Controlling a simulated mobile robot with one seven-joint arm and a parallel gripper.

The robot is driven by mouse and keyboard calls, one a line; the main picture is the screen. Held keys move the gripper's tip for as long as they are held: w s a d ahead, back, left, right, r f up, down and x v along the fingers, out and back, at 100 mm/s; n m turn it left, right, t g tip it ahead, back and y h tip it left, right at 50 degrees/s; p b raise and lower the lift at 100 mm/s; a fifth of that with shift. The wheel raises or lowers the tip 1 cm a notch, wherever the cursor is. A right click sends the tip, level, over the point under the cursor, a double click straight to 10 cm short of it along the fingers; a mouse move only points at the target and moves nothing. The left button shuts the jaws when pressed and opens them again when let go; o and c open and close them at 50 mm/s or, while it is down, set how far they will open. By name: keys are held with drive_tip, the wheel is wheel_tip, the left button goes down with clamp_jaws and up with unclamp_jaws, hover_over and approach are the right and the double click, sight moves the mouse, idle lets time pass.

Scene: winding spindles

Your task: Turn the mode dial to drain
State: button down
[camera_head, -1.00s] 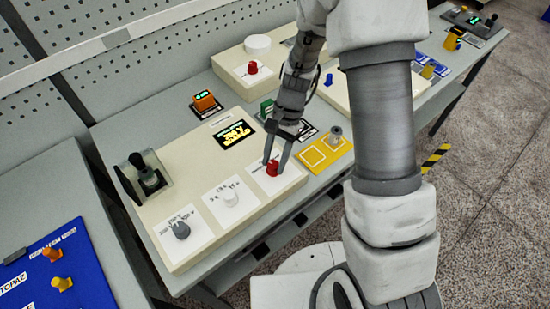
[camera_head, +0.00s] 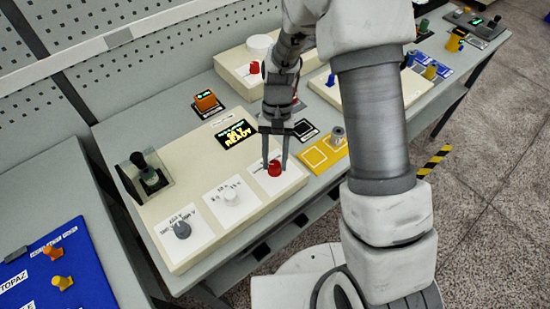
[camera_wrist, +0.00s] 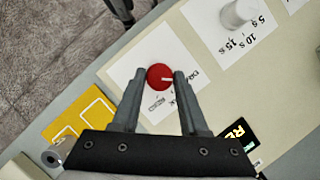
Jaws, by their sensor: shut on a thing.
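The red dial (camera_head: 274,168) stands on a white label card (camera_head: 288,181) at the right end of the cream console (camera_head: 190,205). My gripper (camera_head: 275,164) comes down from above, shut on the dial with one finger on each side. In the wrist view, the red dial (camera_wrist: 160,77) sits between my fingertips (camera_wrist: 160,79). Its white pointer mark faces right, toward the right finger. Printed words beside it are partly covered by that finger and too unclear to read. I cannot tell which setting it points at.
A white dial (camera_head: 232,197) and a grey dial (camera_head: 182,230) stand left of the red one. A lit display (camera_head: 237,134) lies behind, with a dark lever unit (camera_head: 148,174) at far left.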

drive_tip(key=shift+c, duration=2.2)
unclamp_jaws()
drive_tip(key=v, duration=1.7)
drive_tip(key=shift+r, duration=0.25)
drive_tip(key=shift+r, duration=0.1)
drive_tip(key=s+d+r+n+t, duration=0.1)
drive_tip(key=s+d+r+t, duration=0.45)
drive_tip(key=s+r, duration=0.4)
drive_tip(key=s+d+r+n+t, duration=0.1)
drive_tip(key=s+d+t, duration=0.2)
drive_tip(key=s, duration=0.7)
drive_tip(key=shift+d+r+t+h, duration=0.2)
drive_tip(key=shift+d+t+h, duration=0.2)
drive_tip(key=shift+t, duration=0.45)
